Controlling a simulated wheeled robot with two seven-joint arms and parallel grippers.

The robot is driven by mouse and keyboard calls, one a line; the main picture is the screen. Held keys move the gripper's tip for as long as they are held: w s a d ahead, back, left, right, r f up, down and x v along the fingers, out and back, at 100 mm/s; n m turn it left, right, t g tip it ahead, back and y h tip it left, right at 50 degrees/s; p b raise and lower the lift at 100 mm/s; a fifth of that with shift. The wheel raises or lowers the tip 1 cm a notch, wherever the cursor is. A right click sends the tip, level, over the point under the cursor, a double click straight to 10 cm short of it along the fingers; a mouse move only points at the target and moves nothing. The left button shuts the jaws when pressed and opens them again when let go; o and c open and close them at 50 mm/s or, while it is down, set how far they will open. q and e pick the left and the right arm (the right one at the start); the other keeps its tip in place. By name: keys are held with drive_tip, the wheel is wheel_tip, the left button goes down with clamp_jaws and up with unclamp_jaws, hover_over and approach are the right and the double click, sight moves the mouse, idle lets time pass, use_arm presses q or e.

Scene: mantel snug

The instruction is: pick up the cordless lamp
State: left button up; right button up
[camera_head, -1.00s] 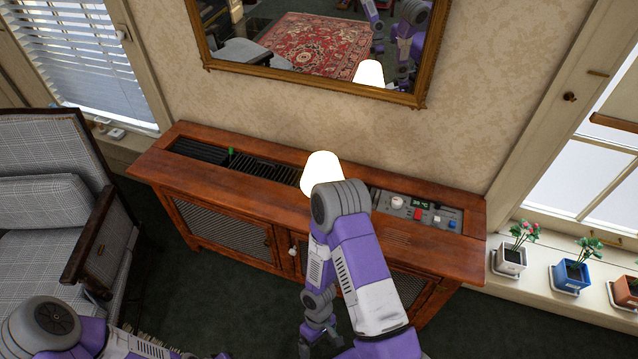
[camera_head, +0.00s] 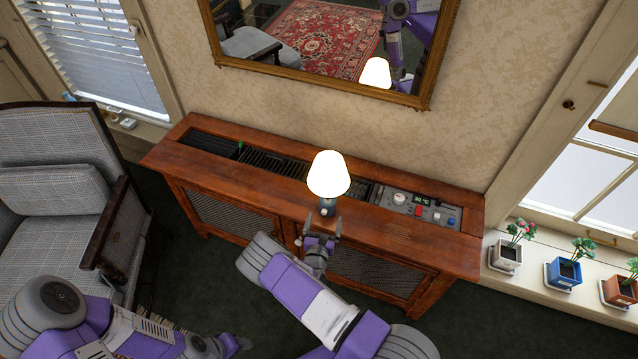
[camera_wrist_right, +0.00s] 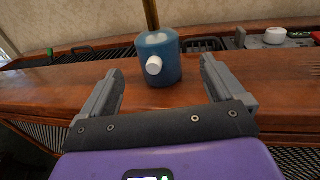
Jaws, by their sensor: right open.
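The cordless lamp (camera_head: 328,176) stands upright on the wooden cabinet, with a glowing white shade and a small blue base. In the right wrist view its blue base (camera_wrist_right: 160,62) shows a white knob and a brass stem; the shade is out of that view. My right gripper (camera_head: 323,224) is open and empty, in front of the base at the cabinet's front edge. In the right wrist view the base lies ahead of and between the two fingers (camera_wrist_right: 160,88), apart from both. My left arm is at the lower left, its gripper (camera_head: 236,345) small near the bottom edge.
The cabinet (camera_head: 240,180) has dark grilles in its top and a control panel (camera_head: 423,208) with knobs right of the lamp. A framed mirror (camera_head: 300,82) hangs behind it. An armchair (camera_head: 55,200) stands left. Potted plants (camera_head: 565,270) line the right sill.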

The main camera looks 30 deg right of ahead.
sight(328, 201)
drive_tip(key=x, duration=0.2)
drive_tip(key=b+x, duration=0.1)
drive_tip(key=x, duration=0.5)
drive_tip(key=shift+w+r, duration=0.1)
drive_tip(key=shift+r, duration=0.15)
drive_tip(key=c, duration=1.4)
drive_tip(key=shift+r, duration=0.1)
drive_tip(key=shift+c, duration=0.2)
